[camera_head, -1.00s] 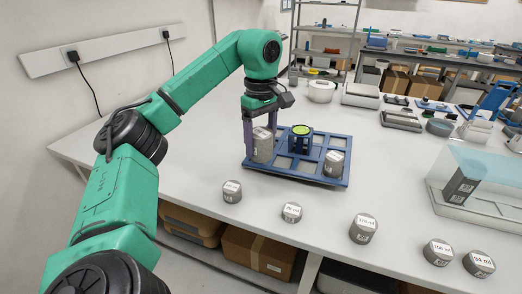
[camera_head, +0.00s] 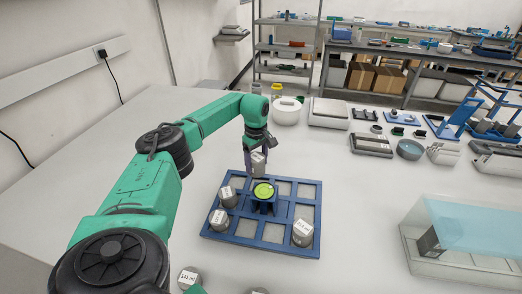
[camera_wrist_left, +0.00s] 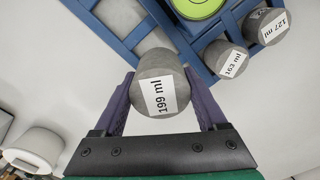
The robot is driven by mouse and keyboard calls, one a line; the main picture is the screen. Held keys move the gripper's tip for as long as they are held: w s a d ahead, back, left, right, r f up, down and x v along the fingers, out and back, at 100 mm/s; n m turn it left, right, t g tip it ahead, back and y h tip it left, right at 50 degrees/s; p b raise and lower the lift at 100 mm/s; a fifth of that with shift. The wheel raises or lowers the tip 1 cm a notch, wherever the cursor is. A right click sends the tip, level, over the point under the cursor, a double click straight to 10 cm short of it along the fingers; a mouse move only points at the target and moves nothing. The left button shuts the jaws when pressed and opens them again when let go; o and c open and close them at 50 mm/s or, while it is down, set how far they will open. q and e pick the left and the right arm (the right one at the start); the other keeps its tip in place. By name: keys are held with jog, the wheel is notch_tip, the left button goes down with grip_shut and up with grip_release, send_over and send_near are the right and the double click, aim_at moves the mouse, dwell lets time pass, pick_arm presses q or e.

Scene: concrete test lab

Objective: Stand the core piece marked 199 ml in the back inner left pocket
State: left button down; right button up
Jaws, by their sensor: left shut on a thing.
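The 199 ml core piece (camera_wrist_left: 160,85) is a grey cylinder with a white label. My left gripper (camera_wrist_left: 162,100) is shut on it, a finger on each side. In the head view the piece (camera_head: 258,163) is upright at the back edge of the blue pocket tray (camera_head: 245,241), left of the middle. I cannot tell whether its foot is above the tray or in a pocket. The 163 ml piece (camera_wrist_left: 225,58) and the 127 ml piece (camera_wrist_left: 266,25) stand in tray pockets.
A raised blue holder with a green-topped disc (camera_head: 263,191) stands mid-tray, close to the held piece. Another grey piece (camera_head: 302,233) is in the front right of the tray. A loose piece (camera_head: 188,278) stands on the table in front. A clear-sided case (camera_head: 465,245) is at right.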

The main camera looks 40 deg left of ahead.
aim_at(259, 173)
pick_arm(q)
jog(key=shift+w+f, duration=0.3)
jog(key=shift+f, duration=0.55)
jog(key=shift+w+d+f, duration=0.15)
jog(key=shift+w+d, duration=0.05)
jog(key=shift+d+f+b, duration=0.15)
jog(key=shift+d+b, duration=0.05)
jog(key=shift+b, duration=0.2)
jog(key=shift+f+b, duration=0.25)
jog(key=shift+b, duration=0.05)
jog(key=shift+s+a+f+b, duration=0.1)
jog(key=shift+s+f+b, duration=0.2)
jog(key=shift+f+b, duration=0.5)
jog(key=shift+w+a+f, duration=0.1)
jog(key=shift+f, duration=0.4)
jog(key=shift+w, duration=0.1)
pick_arm(e)
jog(key=f, duration=0.2)
jog(key=d+f, duration=0.1)
jog(key=f, duration=0.1)
jog(key=shift+w+f, duration=0.1)
jog(key=shift+w, duration=0.25)
pick_arm(q)
jog(key=shift+r, duration=0.1)
pick_arm(e)
jog(key=shift+a, duration=0.15)
